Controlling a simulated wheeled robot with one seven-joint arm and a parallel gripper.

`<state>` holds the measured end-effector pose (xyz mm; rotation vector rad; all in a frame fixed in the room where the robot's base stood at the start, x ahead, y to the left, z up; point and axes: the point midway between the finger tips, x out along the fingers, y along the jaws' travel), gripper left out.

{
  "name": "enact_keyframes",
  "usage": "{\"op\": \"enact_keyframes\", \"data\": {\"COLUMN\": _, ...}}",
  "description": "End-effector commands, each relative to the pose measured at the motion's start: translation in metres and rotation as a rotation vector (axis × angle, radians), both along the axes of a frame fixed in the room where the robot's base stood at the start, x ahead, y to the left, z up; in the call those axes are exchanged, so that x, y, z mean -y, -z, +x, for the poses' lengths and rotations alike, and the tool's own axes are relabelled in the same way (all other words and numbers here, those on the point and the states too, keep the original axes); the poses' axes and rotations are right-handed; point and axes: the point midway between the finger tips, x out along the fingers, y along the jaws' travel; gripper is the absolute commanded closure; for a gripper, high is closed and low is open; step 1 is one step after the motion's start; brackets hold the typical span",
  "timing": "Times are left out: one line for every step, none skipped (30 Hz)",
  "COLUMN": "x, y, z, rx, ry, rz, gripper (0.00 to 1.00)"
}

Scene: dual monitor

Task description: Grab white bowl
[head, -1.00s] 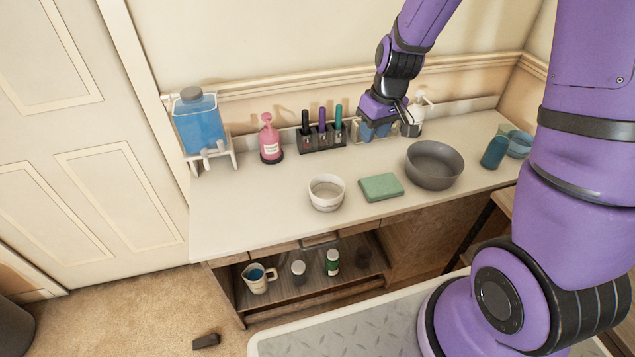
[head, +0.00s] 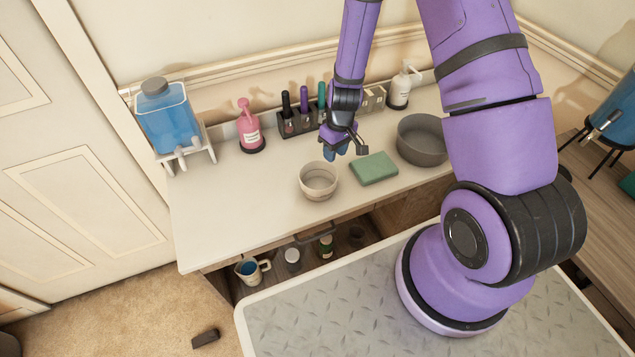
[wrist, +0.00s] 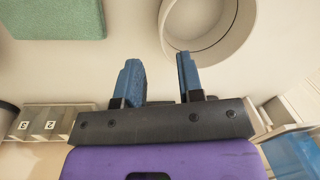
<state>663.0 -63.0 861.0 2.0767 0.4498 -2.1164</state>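The white bowl (head: 318,181) stands upright on the pale countertop, left of the green sponge. In the wrist view the bowl (wrist: 243,40) is cut off at the top, just beyond the fingertips and to the right. My gripper (head: 344,150) is above the counter, behind and slightly right of the bowl, pointing down. In the wrist view my gripper (wrist: 160,75) shows its two blue fingers apart with nothing between them. The right finger overlaps the bowl's edge in that picture; I see no grip on it.
A green sponge (head: 374,168) and a dark grey bowl (head: 421,140) stand to the right. A marker holder (head: 298,124), a pink pump bottle (head: 250,130) and a blue dispenser (head: 166,120) line the back. The counter's left front is clear.

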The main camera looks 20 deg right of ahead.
Motion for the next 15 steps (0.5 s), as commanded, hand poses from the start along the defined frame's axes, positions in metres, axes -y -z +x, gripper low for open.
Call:
{"op": "enact_keyframes", "data": {"x": -0.001, "y": 0.006, "z": -0.001, "rx": -0.001, "ry": 0.001, "rz": 0.001, "gripper": 0.65}}
{"op": "enact_keyframes", "data": {"x": -0.001, "y": 0.009, "z": -0.001, "rx": -0.001, "ry": 0.001, "rz": 0.001, "gripper": 0.65}}
{"op": "enact_keyframes", "data": {"x": -0.002, "y": 0.011, "z": -0.001, "rx": -0.001, "ry": 0.001, "rz": 0.001, "gripper": 0.65}}
{"op": "enact_keyframes", "data": {"x": -0.002, "y": 0.013, "z": -0.001, "rx": -0.001, "ry": 0.000, "rz": 0.001, "gripper": 0.65}}
{"op": "enact_keyframes", "data": {"x": -0.002, "y": 0.014, "z": -0.001, "rx": 0.000, "ry": 0.000, "rz": 0.000, "gripper": 0.65}}
{"op": "enact_keyframes", "data": {"x": -0.002, "y": 0.015, "z": -0.001, "rx": 0.000, "ry": 0.000, "rz": 0.000, "gripper": 0.65}}
{"op": "enact_keyframes", "data": {"x": -0.002, "y": 0.017, "z": -0.001, "rx": 0.000, "ry": 0.000, "rz": 0.000, "gripper": 0.65}}
{"op": "enact_keyframes", "data": {"x": -0.003, "y": 0.018, "z": -0.001, "rx": 0.000, "ry": -0.001, "rz": 0.000, "gripper": 0.65}}
{"op": "enact_keyframes", "data": {"x": -0.003, "y": 0.020, "z": -0.001, "rx": 0.000, "ry": -0.001, "rz": 0.000, "gripper": 0.65}}
{"op": "enact_keyframes", "data": {"x": -0.004, "y": 0.023, "z": -0.001, "rx": -0.001, "ry": -0.001, "rz": 0.000, "gripper": 0.65}}
{"op": "enact_keyframes", "data": {"x": -0.005, "y": 0.026, "z": -0.002, "rx": -0.001, "ry": -0.001, "rz": 0.000, "gripper": 0.65}}
{"op": "enact_keyframes", "data": {"x": -0.006, "y": 0.031, "z": -0.002, "rx": -0.001, "ry": 0.000, "rz": 0.001, "gripper": 0.65}}
{"op": "enact_keyframes", "data": {"x": -0.007, "y": 0.035, "z": -0.003, "rx": -0.002, "ry": 0.001, "rz": 0.000, "gripper": 0.65}}
{"op": "enact_keyframes", "data": {"x": -0.008, "y": 0.039, "z": -0.003, "rx": -0.002, "ry": 0.001, "rz": 0.000, "gripper": 0.65}}
{"op": "enact_keyframes", "data": {"x": -0.009, "y": 0.044, "z": -0.003, "rx": -0.001, "ry": 0.000, "rz": 0.000, "gripper": 0.65}}
